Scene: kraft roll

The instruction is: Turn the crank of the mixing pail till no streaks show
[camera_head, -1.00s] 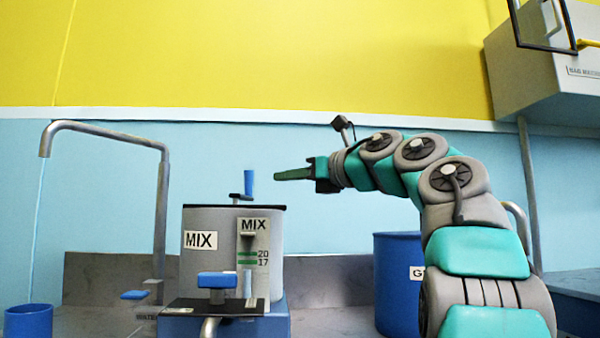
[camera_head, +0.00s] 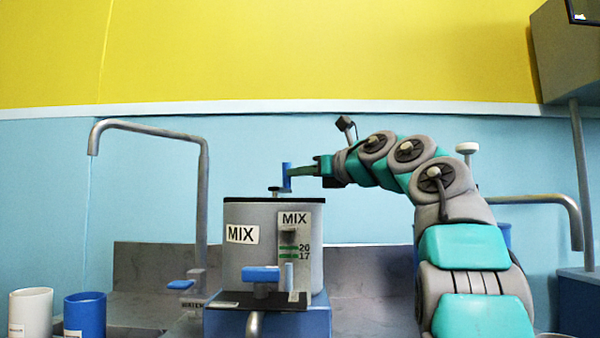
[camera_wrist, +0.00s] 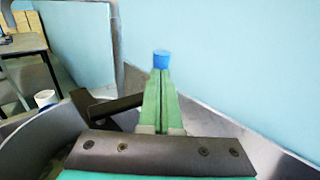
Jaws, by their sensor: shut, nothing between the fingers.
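The grey mixing pail (camera_head: 262,268), labelled MIX, stands upright on a blue base. Its blue crank handle (camera_head: 286,178) rises above the dark top rim. My gripper (camera_head: 291,171) comes in level from the right, its green fingers shut with nothing between them. Their tips meet the handle in the picture; whether they touch it I cannot tell. In the wrist view the closed fingers (camera_wrist: 161,76) point at the blue handle top (camera_wrist: 161,60), which shows just past the tips. The pail's contents are hidden, so streaks cannot be seen.
A blue-handled valve (camera_head: 261,275) sits at the pail's front. A bent grey tap pipe (camera_head: 203,200) stands left of the pail. A white cup (camera_head: 30,312) and a blue cup (camera_head: 85,314) are at lower left. A blue container (camera_head: 504,236) is partly hidden behind my arm.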

